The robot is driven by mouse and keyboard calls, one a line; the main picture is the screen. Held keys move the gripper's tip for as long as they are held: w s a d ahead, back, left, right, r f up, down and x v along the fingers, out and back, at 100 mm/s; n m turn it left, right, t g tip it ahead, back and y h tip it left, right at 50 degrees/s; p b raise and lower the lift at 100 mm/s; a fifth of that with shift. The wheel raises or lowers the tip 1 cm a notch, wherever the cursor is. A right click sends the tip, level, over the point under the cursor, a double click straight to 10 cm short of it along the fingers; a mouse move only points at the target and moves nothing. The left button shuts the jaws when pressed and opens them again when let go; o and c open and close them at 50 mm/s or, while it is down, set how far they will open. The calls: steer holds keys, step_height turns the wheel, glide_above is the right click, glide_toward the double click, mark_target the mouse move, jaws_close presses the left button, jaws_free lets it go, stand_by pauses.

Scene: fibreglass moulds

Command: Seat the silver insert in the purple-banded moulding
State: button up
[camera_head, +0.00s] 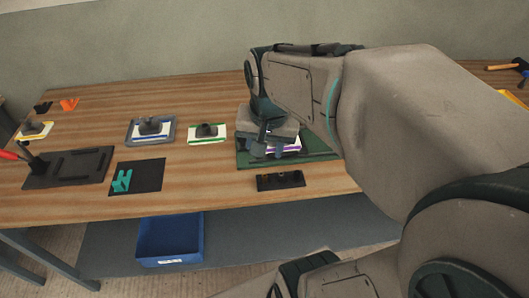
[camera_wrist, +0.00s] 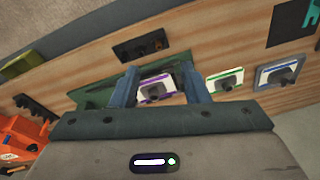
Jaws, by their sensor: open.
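The purple-banded moulding (camera_wrist: 146,99) is a white piece with a purple stripe and a dark grey part at its middle. It lies on a green mat (camera_wrist: 95,98) and shows between the fingers in the wrist view. In the head view the moulding (camera_head: 291,149) is partly hidden behind my gripper (camera_head: 268,150). My gripper, also in the wrist view (camera_wrist: 158,72), is open above the moulding, with nothing clearly held. I cannot make out the silver insert for certain. A black rack (camera_head: 280,181) in front of the mat holds small dark parts.
To the left are a green-banded moulding (camera_head: 207,139), a blue-banded moulding on a grey tray (camera_head: 150,138) and a yellow-banded one (camera_head: 34,131). A teal bracket (camera_head: 122,181) sits on a black pad. A red-handled clamp fixture (camera_head: 68,168) is at far left. A blue bin (camera_head: 170,240) is below.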

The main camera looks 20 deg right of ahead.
steer(key=w+d+f+m+g+b, duration=0.2)
steer(key=w+d+f+m+b, duration=0.2)
steer(key=w+d+f+m, duration=0.45)
steer(key=m, duration=0.2)
glide_above(282, 173)
step_height(282, 173, down, 8)
steer(key=shift+r, duration=0.25)
steer(key=shift+f+p, duration=0.4)
steer(key=shift+f, duration=2.5)
jaws_close()
